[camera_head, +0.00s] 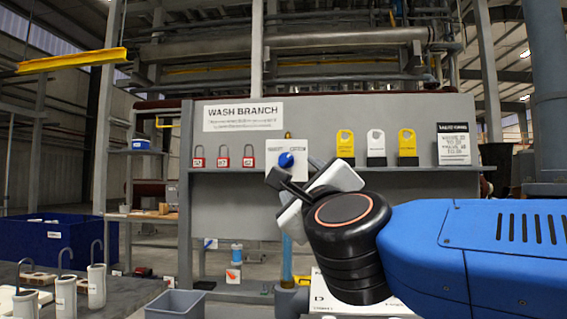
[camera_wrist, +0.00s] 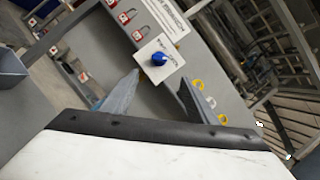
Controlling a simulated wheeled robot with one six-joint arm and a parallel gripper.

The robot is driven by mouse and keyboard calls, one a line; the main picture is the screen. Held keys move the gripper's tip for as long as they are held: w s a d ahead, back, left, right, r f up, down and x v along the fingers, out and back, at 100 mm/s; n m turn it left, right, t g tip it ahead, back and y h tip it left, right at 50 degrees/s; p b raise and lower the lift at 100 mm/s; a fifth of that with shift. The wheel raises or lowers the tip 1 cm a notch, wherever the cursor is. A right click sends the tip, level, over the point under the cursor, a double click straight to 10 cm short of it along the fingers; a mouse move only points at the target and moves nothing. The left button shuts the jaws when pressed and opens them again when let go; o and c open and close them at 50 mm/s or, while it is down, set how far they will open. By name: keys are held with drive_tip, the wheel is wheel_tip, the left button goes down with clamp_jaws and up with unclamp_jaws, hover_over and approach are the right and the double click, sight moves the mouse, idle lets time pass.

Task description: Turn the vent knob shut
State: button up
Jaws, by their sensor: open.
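The blue vent knob (camera_head: 286,160) sits on a white plate (camera_head: 300,150) on the grey panel, below and to the right of the WASH BRANCH sign. It also shows in the wrist view (camera_wrist: 159,59), on its plate, a little beyond my fingertips. My gripper (camera_wrist: 158,84) is open and empty, with one finger on each side of the knob's line and a gap before it. In the head view my gripper (camera_head: 277,183) is just below the knob, and its fingers partly cover the plate's lower part. The small print on the plate is not readable.
Several red padlocks (camera_head: 223,157) hang left of the knob on the grey panel (camera_head: 225,200). Yellow and white tags (camera_head: 376,148) hang to its right. A grey bin (camera_head: 176,304) stands low in front. White canisters (camera_head: 97,285) stand on the bench at left.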

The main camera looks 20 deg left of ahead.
sight(286, 161)
drive_tip(key=x, duration=1.7)
drive_tip(key=shift+f, duration=0.15)
drive_tip(key=shift+c, duration=0.3)
drive_tip(key=c, duration=1)
